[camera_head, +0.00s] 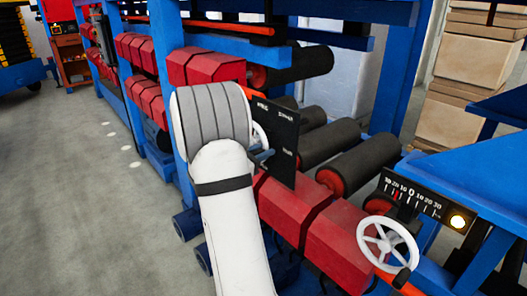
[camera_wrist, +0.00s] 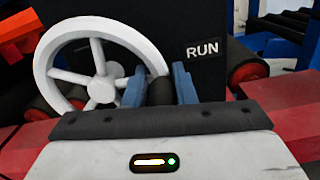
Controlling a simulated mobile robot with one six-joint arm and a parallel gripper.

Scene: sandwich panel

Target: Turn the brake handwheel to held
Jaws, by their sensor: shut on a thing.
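The brake handwheel (camera_wrist: 101,89) is white and spoked, and stands in front of a black panel (camera_wrist: 180,28) in the wrist view. A RUN label (camera_wrist: 203,49) shows on the panel to the wheel's right. My gripper (camera_wrist: 158,84) has its blue fingers on either side of the wheel's dark handle knob (camera_wrist: 160,93), at the right of the rim, and is shut on it. In the head view my white arm hides most of this wheel; a bit of its rim (camera_head: 261,133) shows beside the black panel (camera_head: 277,140). Other panel lettering is too small to read.
Dark rollers (camera_head: 330,143) and red housings (camera_head: 290,208) lie close around my arm. Open grey floor (camera_head: 90,200) is at left.

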